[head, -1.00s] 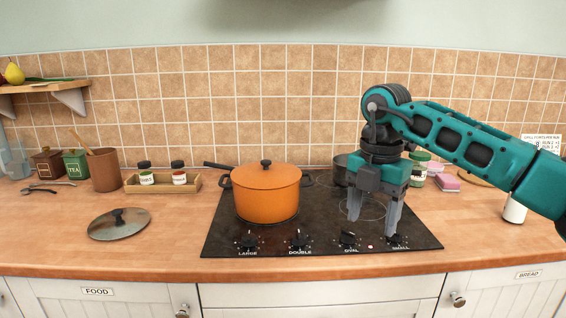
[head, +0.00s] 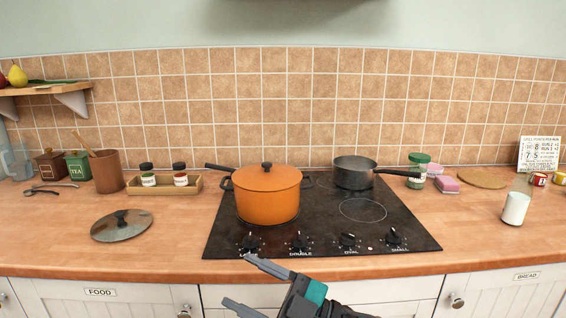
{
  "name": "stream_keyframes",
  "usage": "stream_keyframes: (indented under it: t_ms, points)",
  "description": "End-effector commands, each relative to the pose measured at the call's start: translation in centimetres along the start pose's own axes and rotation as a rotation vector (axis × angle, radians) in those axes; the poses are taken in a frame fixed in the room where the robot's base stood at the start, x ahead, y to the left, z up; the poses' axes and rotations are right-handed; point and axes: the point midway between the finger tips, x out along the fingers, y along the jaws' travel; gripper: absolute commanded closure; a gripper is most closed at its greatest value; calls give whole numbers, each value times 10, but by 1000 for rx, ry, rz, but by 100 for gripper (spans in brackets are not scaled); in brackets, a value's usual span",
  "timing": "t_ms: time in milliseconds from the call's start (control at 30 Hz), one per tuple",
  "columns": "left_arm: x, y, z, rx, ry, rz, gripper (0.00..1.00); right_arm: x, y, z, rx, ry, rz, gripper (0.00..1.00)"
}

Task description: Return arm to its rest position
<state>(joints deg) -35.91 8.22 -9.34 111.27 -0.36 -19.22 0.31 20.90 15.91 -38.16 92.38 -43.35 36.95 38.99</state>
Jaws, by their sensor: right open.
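My right gripper (head: 250,283) shows at the bottom of the head view, in front of the counter's front edge and below the hob knobs. Its two grey fingers point left and are apart, with nothing between them. Only the gripper and a short dark piece of my right arm show; the rest of the arm is out of the picture. My left gripper is not in view. The black hob (head: 320,222) stands behind the right gripper, with an orange lidded pot (head: 267,196) on its left side and a small dark saucepan (head: 353,174) at its back right.
A glass lid (head: 122,226) lies on the counter (head: 175,240) to the left. A spice tray (head: 165,186) and a brown utensil pot (head: 106,171) stand behind it. The counter right of the hob is mostly clear.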

Motion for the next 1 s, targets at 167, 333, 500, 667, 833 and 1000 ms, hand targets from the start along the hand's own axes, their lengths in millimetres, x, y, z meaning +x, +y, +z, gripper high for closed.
stream_keyframes:
  t_ms: [167, 333, 500, 667, 833, 1000]
  points:
    - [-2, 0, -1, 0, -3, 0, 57, -62, 3, 38, 154, -224, 371, 35]
    - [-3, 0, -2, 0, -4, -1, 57, -150, -25, 78, 315, -538, 624, 35]
    - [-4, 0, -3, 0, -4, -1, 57, -246, -86, 98, 491, -884, 758, 35]
    - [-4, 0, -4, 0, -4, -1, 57, -307, -140, 94, 622, -1115, 785, 35]
    - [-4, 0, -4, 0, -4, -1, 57, -333, -166, 88, 684, -1215, 782, 35]
    - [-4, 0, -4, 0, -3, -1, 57, -335, -168, 87, 689, -1225, 780, 35]
